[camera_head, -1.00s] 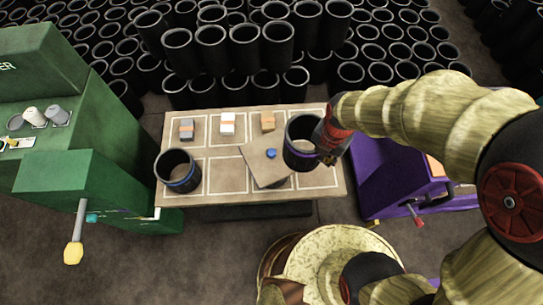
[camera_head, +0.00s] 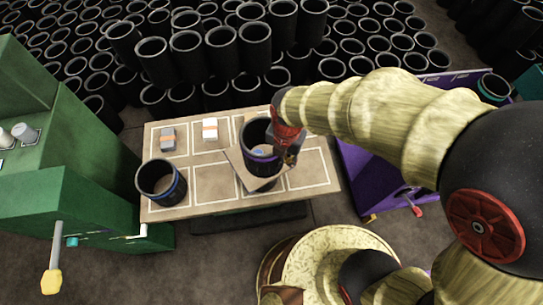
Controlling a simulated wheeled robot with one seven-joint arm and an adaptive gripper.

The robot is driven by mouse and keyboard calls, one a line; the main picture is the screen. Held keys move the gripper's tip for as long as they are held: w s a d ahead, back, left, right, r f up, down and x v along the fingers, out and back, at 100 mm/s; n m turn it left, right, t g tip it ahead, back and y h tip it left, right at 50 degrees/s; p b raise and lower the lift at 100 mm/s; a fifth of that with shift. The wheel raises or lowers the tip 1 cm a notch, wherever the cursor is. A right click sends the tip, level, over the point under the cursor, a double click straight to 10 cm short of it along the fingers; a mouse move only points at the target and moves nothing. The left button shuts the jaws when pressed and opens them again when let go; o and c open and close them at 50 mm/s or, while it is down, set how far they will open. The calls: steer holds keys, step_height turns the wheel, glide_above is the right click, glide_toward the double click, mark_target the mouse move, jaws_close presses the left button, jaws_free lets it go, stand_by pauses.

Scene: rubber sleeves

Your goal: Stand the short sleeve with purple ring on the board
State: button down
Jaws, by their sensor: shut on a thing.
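The short black sleeve with the purple ring (camera_head: 262,172) is upright in my gripper (camera_head: 279,150), which is shut on its right wall. The sleeve is over the brown board (camera_head: 237,162), which lies turned at an angle on the table.
Another black sleeve with a blue ring (camera_head: 162,182) stands at the table's (camera_head: 205,203) left front. Small blocks (camera_head: 210,130) sit along the back. Many black sleeves (camera_head: 185,55) are stacked behind. A green machine (camera_head: 90,185) is left, a purple one (camera_head: 370,185) right.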

steer(key=shift+w+a+f+b, duration=0.5)
steer(key=shift+w+f, duration=0.5)
steer(key=shift+f, duration=0.6)
steer(key=shift+w+a+f+b, duration=0.55)
steer(key=shift+w+f, duration=0.45)
steer(key=shift+f, duration=0.6)
steer(key=shift+w+a+f+b, duration=0.5)
steer(key=shift+w+f, duration=0.5)
steer(key=shift+f, duration=0.6)
steer(key=shift+f, duration=0.6)
steer(key=c, duration=1.5)
jaws_free()
